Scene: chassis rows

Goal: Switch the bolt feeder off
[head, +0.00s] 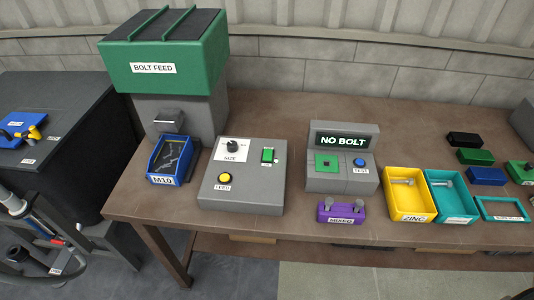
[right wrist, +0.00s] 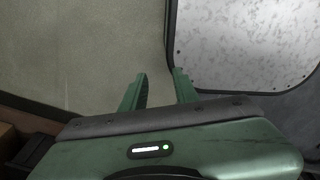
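The bolt feeder (head: 165,60) stands at the back left of the bench, a grey body under a green hopper labelled BOLT FEED. In front of it to the right is a grey control box (head: 243,195). The box has a SIZE dial (head: 232,146), a green switch (head: 268,156) and a yellow FEED button (head: 225,179). The switch's position is too small to tell. A blue M10 tray (head: 165,178) sits below the feeder's chute. My right gripper (right wrist: 160,78) shows in the right wrist view, fingers apart with nothing between them. My left gripper is not in view.
A grey tester (head: 342,180) reads NO BOLT, with a purple block (head: 340,214) in front. Yellow (head: 407,215) and teal (head: 452,216) bins stand to its right. A dark cabinet (head: 60,120) is at left. Bench (head: 280,120) behind the control box is clear.

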